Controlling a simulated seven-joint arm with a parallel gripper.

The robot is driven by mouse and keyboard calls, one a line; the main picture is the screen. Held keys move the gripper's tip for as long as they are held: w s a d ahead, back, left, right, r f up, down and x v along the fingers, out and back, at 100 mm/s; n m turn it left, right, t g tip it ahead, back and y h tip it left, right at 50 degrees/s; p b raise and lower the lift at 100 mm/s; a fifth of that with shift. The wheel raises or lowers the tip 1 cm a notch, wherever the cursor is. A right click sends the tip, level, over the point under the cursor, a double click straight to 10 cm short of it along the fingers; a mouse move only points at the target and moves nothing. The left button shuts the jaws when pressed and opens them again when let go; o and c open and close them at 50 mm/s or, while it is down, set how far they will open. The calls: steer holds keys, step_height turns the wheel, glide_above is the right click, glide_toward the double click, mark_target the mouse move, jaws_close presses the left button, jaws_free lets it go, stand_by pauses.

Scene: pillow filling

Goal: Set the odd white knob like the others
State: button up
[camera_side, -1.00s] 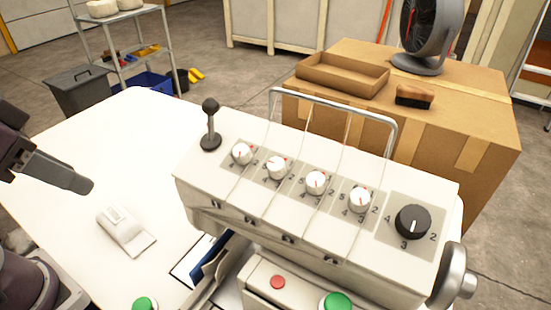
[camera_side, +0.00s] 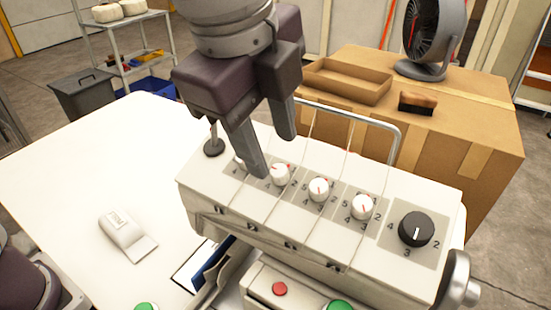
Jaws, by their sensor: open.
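White knobs with red pointer lines sit in a row on the cream machine top (camera_side: 222,193). The first knob (camera_side: 239,163), at the left, is mostly hidden behind my gripper's left finger. The second knob (camera_side: 281,175) shows a line lying nearly sideways. The third knob (camera_side: 319,190) and fourth knob (camera_side: 362,207) show lines that run nearly straight up the picture. The first knob's line is hidden. My gripper (camera_side: 272,155) points down, open, above the first and second knobs. Its left fingertip is between them in the picture; contact cannot be told.
A black knob (camera_side: 416,229) sits at the right end of the row. A black lever (camera_side: 214,147) stands at the left end, partly hidden by my gripper. A metal rail (camera_side: 395,150) rises behind the knobs. The white table (camera_side: 90,180) is mostly clear at left.

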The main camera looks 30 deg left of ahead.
mark_target(278, 170)
steer(key=x, duration=0.4)
steer(key=shift+w+f, duration=0.15)
steer(key=shift+f, duration=0.15)
jaws_close()
steer(key=shift+n, duration=0.3)
steer(key=n, duration=0.5)
steer(key=shift+a+n, duration=0.1)
steer(key=shift+n, duration=0.2)
steer(key=n, duration=1.1)
steer(key=shift+n+t, duration=0.3)
steer(key=shift+n, duration=0.1)
steer(key=n, duration=0.5)
steer(key=shift+n, duration=0.3)
